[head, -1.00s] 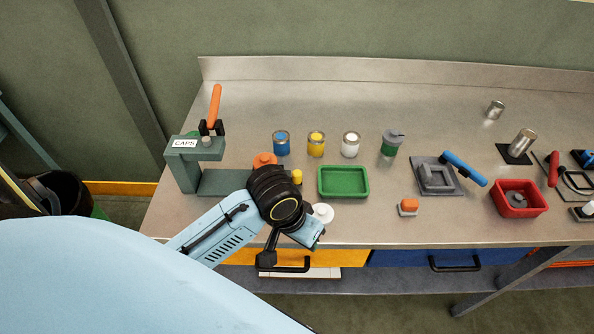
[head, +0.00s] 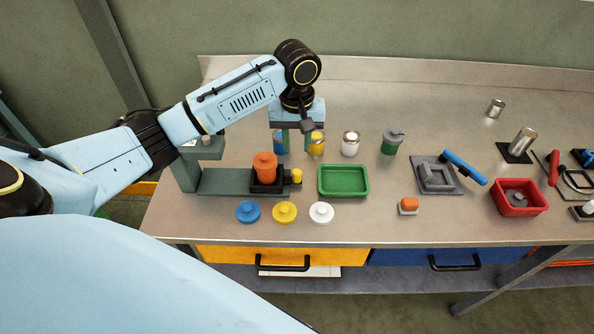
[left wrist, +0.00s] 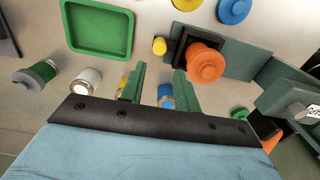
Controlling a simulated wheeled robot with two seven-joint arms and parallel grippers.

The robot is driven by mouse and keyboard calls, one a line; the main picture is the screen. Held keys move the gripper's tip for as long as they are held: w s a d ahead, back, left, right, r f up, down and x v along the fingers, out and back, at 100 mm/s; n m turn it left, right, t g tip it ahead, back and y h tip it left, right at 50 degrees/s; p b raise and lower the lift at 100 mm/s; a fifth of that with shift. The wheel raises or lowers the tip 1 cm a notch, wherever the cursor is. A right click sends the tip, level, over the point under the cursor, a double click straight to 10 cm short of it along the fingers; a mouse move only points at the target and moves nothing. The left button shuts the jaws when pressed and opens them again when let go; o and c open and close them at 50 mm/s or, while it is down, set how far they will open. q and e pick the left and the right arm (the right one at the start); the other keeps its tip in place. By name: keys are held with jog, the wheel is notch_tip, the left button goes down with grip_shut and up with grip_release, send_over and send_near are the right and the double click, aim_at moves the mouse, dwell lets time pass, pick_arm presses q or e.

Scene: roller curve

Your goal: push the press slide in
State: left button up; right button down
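The press slide is a black holder (head: 268,187) on the green-grey press base (head: 220,182), out to the right of the press frame (head: 185,174). An orange knobbed piece (head: 265,167) sits on it, and a yellow knob (head: 296,176) sticks out at its right end. In the left wrist view the yellow knob (left wrist: 159,45) and orange piece (left wrist: 206,64) show clear of the fingers. My left gripper (head: 297,146) is open and empty, above the bench behind the slide. Its green fingers also show in the left wrist view (left wrist: 159,72). My right gripper is not in view.
A blue can (head: 280,147), yellow can (head: 317,147) and white can (head: 351,144) stand at the gripper and to its right. A green tray (head: 344,193) is right of the slide. Blue (head: 248,212), yellow (head: 284,212) and white lids (head: 321,212) lie in front.

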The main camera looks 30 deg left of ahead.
aim_at(297, 171)
pick_arm(q)
notch_tip(297, 171, down, 11)
jog(key=shift+r+b, duration=0.15)
jog(key=shift+b, duration=0.15)
grip_shut()
